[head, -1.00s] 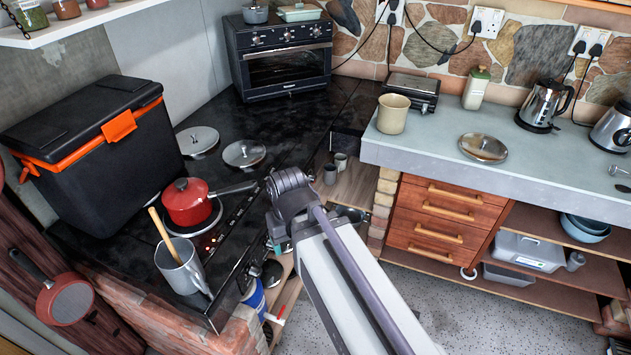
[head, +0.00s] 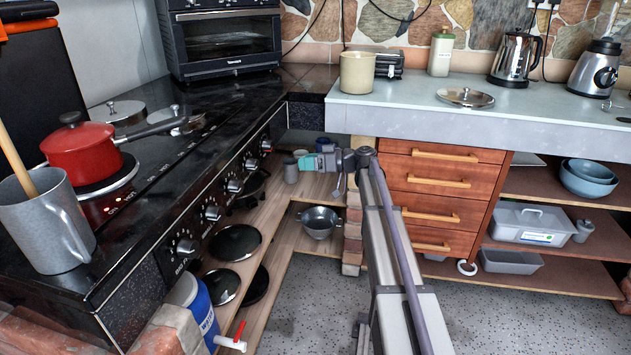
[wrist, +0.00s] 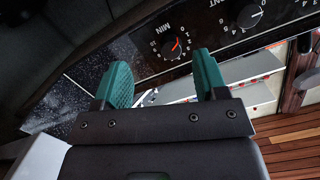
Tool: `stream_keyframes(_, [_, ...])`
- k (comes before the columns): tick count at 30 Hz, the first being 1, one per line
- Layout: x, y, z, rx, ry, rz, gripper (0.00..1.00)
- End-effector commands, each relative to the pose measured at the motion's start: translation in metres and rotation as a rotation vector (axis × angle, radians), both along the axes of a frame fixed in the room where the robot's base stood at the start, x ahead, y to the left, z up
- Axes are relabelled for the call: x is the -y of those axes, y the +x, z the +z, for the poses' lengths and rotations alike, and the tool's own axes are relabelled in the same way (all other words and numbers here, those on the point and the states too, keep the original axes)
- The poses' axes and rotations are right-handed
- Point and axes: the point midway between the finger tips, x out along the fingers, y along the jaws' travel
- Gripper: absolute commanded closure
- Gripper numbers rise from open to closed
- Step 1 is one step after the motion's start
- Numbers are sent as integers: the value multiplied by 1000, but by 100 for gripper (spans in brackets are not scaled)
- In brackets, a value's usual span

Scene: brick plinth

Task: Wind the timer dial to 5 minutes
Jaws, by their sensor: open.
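The timer dial (wrist: 171,46) shows in the wrist view as a round dark knob with a red pointer and a white scale marked MIN. The pointer leans to the upper right in that view; I cannot read its exact setting. My gripper (wrist: 162,72) is open and empty, its two green fingers apart on either side below the dial, not touching it. In the head view my gripper (head: 306,162) is near the far end of the cooker's front panel (head: 228,190), which carries a row of knobs. I cannot tell there which knob is the timer.
A second knob (wrist: 249,15) sits to the right of the dial in the wrist view. A red saucepan (head: 82,150) and a grey mug (head: 48,230) stand on the cooker top. Lower shelves hold pans and a colander (head: 319,222). The floor (head: 310,300) in front is clear.

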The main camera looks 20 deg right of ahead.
Motion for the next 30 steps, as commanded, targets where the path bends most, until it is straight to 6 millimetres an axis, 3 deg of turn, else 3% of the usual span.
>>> stream_keyframes(1, [0, 11, 25, 129, 19, 4, 34])
stream_keyframes(3, [-1, 9, 36, 271, 8, -3, 34])
stream_keyframes(11, [-5, 10, 37, 351, -39, 0, 34])
stream_keyframes(24, [-83, 55, 36, 348, -38, 3, 34])
stream_keyframes(30, [-96, 62, 36, 347, -39, 0, 34])
